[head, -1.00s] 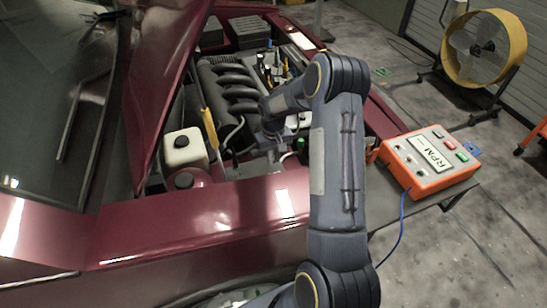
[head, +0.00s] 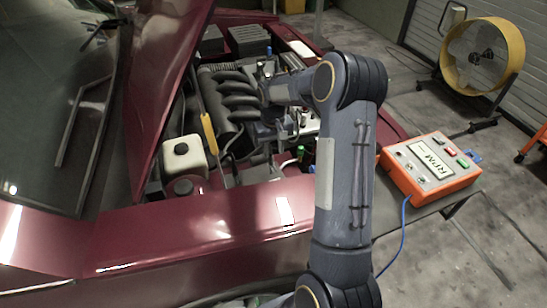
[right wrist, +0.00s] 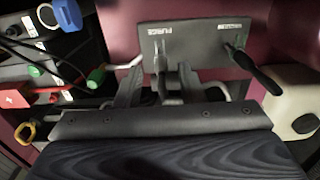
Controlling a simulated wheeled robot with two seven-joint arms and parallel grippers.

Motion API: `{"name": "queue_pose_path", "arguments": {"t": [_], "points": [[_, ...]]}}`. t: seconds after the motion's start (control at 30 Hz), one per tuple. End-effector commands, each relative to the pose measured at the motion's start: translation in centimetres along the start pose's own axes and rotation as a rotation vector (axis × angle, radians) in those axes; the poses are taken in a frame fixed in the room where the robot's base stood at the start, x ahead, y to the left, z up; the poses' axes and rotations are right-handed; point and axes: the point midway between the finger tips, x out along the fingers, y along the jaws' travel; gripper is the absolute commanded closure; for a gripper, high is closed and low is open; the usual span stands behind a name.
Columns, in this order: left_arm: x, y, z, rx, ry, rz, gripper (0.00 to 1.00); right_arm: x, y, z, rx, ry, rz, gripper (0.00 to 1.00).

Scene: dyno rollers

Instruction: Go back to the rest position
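My right arm reaches from the bottom of the head view over the red car's front edge into the open engine bay. Its right gripper (head: 273,132) is low among the engine parts, and its fingertips are hard to make out there. In the right wrist view the gripper (right wrist: 160,88) has its two fingers spread apart in front of a grey plate (right wrist: 195,42) marked "PURGE". A small dark lever on the plate shows between the fingers; I cannot tell whether they touch it. A second black lever (right wrist: 258,72) sticks out to the right. My left gripper is not in view.
An orange RPM box (head: 430,168) stands on a ledge right of my arm. The raised hood (head: 165,70) bounds the left. A yellow fan (head: 483,55) stands behind.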

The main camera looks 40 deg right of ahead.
Motion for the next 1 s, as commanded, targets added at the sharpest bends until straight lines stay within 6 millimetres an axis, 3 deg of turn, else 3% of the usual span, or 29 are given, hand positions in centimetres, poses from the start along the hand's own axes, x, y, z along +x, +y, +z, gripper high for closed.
{"name": "queue_pose_path", "arguments": {"t": [0.7, 0.87, 1.0], "points": [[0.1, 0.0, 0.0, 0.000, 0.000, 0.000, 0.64, -1.1, -0.1, 0.2, 0.000, 0.003, -0.003, 0.65], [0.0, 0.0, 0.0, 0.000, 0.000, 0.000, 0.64, -4.6, -1.3, 2.1, -0.008, 0.047, -0.041, 0.65], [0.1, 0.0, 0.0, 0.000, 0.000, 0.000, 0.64, -9.4, -3.3, 6.4, -0.025, 0.116, -0.110, 0.65]]}}
